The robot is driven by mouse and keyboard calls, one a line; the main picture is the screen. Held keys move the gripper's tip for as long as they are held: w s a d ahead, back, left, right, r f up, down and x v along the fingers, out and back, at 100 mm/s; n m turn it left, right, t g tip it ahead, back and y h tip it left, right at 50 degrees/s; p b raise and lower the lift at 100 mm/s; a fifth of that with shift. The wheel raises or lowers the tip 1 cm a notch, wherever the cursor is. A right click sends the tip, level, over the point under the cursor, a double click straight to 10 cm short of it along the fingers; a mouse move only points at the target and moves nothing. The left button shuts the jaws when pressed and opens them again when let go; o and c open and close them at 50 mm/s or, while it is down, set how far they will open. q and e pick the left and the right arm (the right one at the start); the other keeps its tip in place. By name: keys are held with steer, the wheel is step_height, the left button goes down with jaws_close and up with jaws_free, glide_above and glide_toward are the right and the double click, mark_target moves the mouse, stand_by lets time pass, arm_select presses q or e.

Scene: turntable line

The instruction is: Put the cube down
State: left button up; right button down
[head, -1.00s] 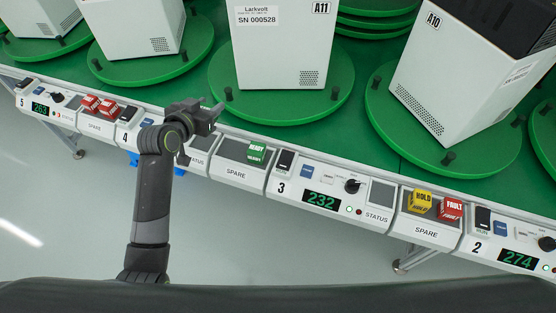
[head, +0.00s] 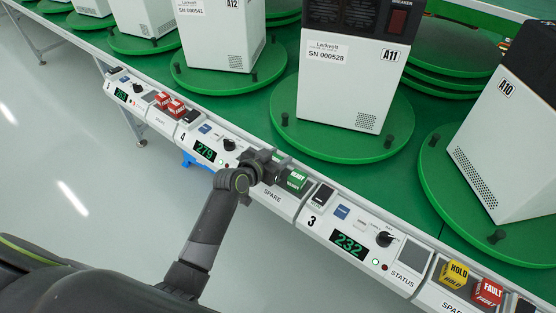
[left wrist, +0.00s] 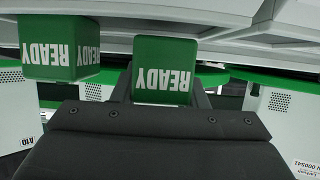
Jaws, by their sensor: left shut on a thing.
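My left gripper (head: 274,161) is shut on a green READY cube (left wrist: 163,72), which sits upside down in the left wrist view between the fingers. In the head view only a small green part of the held cube (head: 282,156) shows past the gripper. A second green READY cube (head: 297,180) rests on the SPARE tray (head: 282,204) close to the right of the gripper. It also shows in the left wrist view (left wrist: 50,50), at the left and apart from the held one. I cannot tell whether the held cube touches the console. My right gripper is not in view.
Station 3's STATUS pad (head: 413,257) is bare. Yellow HOLD (head: 454,273) and red FAULT (head: 487,293) cubes stand on the SPARE tray at lower right. Red cubes (head: 170,104) stand farther left. White cabinet A11 (head: 345,85) stands on a green turntable (head: 330,147) behind the console.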

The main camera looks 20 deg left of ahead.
arm_select(q)
steer(key=shift+f, duration=0.5)
steer(key=shift+f, duration=0.2)
steer(key=o, duration=1)
steer(key=shift+r, duration=0.15)
steer(key=shift+r, duration=0.15)
steer(key=v, duration=1.2)
